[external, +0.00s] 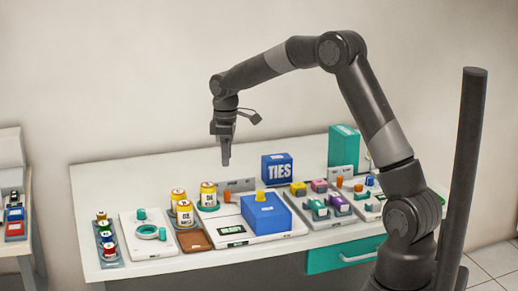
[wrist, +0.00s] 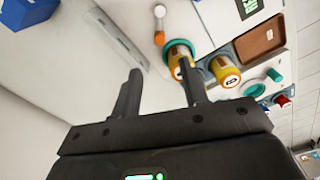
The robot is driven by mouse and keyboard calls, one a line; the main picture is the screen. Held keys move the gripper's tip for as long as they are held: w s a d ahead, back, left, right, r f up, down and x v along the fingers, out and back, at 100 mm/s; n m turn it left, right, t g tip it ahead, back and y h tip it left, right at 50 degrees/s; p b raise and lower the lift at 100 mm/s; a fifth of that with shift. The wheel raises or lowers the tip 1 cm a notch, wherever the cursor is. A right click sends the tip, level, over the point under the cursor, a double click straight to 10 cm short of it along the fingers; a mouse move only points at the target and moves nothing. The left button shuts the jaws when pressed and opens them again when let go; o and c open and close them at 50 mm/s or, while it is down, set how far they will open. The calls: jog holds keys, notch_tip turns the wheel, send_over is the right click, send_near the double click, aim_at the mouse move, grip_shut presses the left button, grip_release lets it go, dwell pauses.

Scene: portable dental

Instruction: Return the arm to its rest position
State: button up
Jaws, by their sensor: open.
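My gripper (external: 224,150) hangs from my raised, bent arm above the back part of the white table (external: 110,190), with its fingers pointing down. In the wrist view its two fingers (wrist: 160,95) stand apart with nothing between them. Yellow jars with white labels (external: 208,193) stand below and in front of it; two of these yellow jars (wrist: 223,70) show in the wrist view, one partly hidden by the right finger. The gripper touches nothing.
A blue TIES box (external: 276,169), a blue bin (external: 266,214) and a teal box (external: 343,146) stand to the right. A brown tray (external: 194,241) and a white tray with a teal ring (external: 147,232) lie at the front left. The table's back left is clear.

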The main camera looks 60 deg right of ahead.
jog(key=s+a+r+m+t, duration=0.2)
jog(key=s+a+r, duration=0.9)
jog(key=s+r, duration=0.35)
jog(key=s+a+m+t, duration=0.1)
jog(key=s+a, duration=0.2)
jog(key=s, duration=0.7)
jog(key=s+a+m+t, duration=0.1)
jog(key=s+a, duration=0.3)
jog(key=s, duration=0.7)
jog(key=shift+f+m+t, duration=0.3)
jog(key=shift+t, duration=0.5)
